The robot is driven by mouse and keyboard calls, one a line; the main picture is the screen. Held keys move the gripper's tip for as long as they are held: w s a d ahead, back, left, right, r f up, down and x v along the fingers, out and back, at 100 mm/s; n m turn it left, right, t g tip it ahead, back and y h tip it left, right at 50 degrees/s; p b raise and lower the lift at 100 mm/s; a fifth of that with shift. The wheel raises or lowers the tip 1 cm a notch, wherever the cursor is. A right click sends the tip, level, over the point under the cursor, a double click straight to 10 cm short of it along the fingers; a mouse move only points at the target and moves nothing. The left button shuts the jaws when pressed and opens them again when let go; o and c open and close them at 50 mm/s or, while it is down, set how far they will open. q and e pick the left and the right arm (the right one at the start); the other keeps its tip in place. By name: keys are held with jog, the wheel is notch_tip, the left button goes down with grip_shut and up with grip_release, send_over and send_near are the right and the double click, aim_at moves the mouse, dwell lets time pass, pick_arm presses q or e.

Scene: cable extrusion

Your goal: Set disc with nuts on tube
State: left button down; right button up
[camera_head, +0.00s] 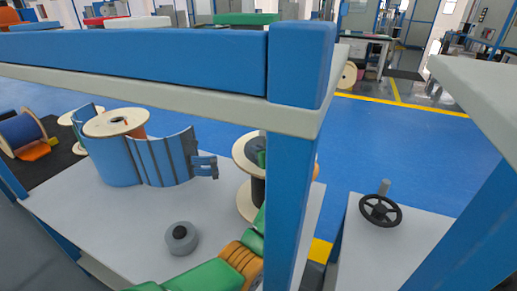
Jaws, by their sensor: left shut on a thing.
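A black spoked disc (380,210) leans by a short grey tube (384,187) on the right-hand table; I cannot tell whether they touch, and no nuts can be made out. A grey ring with a black centre (181,238) lies on the left table. A green and orange arm, which seems to be my left one, runs from the bottom edge up behind the blue post. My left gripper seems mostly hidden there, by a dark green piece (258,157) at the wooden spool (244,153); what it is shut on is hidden. My right gripper is not in view.
A blue frame (140,55) with a thick post (290,200) crosses the near view. A wooden reel (116,121) stands in an open curved blue guard (165,158) on the left table (120,225). Blue floor (400,140) lies clear beyond.

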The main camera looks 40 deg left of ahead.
pick_arm(q)
jog(key=shift+f+b, duration=0.35)
jog(key=shift+f, duration=0.1)
jog(key=c, duration=1.2)
grip_release()
jog(key=shift+d, duration=0.1)
